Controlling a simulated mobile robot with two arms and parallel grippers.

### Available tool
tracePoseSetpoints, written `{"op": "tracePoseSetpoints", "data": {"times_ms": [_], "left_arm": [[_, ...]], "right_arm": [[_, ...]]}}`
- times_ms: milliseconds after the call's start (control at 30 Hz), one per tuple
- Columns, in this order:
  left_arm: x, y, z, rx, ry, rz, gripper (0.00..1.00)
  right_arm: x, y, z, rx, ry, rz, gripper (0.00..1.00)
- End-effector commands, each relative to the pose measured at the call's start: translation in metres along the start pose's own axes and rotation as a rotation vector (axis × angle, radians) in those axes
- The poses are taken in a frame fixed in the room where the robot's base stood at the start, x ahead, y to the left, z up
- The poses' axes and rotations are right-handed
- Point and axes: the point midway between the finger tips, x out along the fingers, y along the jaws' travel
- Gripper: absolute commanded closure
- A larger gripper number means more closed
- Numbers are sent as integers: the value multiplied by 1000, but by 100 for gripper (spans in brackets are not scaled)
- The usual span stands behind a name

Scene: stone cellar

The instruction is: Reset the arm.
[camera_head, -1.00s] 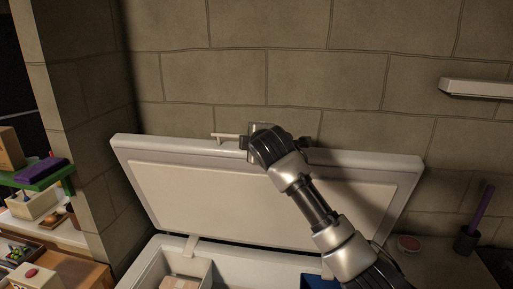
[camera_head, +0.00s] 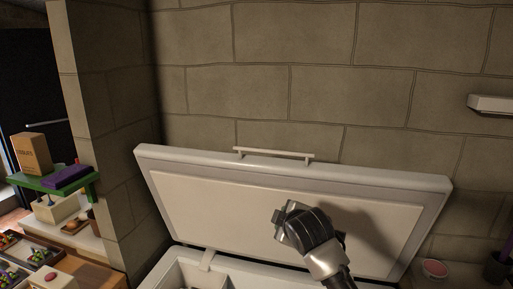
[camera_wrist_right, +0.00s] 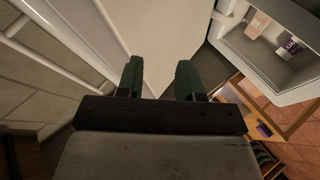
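My right gripper (camera_head: 284,213) is in front of the raised white lid of a chest freezer (camera_head: 205,200), below the lid's handle (camera_head: 273,154) and apart from it. In the right wrist view the two dark green fingers of this gripper (camera_wrist_right: 159,66) stand apart with nothing between them, so it is open and empty. My left gripper is in neither view.
The freezer lid stands open, leaning toward the stone wall (camera_head: 320,90). The freezer's inside holds a few packages (camera_wrist_right: 289,46). A green shelf (camera_head: 50,185) with a cardboard box (camera_head: 32,153) stands left. A wall fixture (camera_head: 492,104) is at right.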

Motion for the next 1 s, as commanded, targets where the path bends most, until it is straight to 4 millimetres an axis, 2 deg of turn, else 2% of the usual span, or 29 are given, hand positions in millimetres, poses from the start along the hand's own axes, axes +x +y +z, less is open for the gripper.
{"op": "tracePoseSetpoints", "data": {"times_ms": [33, 167, 267, 367, 500, 600, 700, 1000], "left_arm": [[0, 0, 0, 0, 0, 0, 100], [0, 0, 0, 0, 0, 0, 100], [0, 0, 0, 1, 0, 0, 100], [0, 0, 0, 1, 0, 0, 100], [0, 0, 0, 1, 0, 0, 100], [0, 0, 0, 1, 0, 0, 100], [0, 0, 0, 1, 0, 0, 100], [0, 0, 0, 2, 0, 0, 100]], "right_arm": [[-2, -30, 18, 66, -16, -44, 64], [-18, -96, 60, 240, -74, -139, 64], [-38, -143, 91, 372, -134, -201, 64], [-63, -187, 122, 499, -206, -256, 64], [-109, -242, 160, 667, -322, -317, 64], [-143, -271, 182, 768, -405, -346, 64], [-171, -290, 196, 841, -472, -362, 64], [-236, -324, 223, 980, -628, -382, 64]]}}
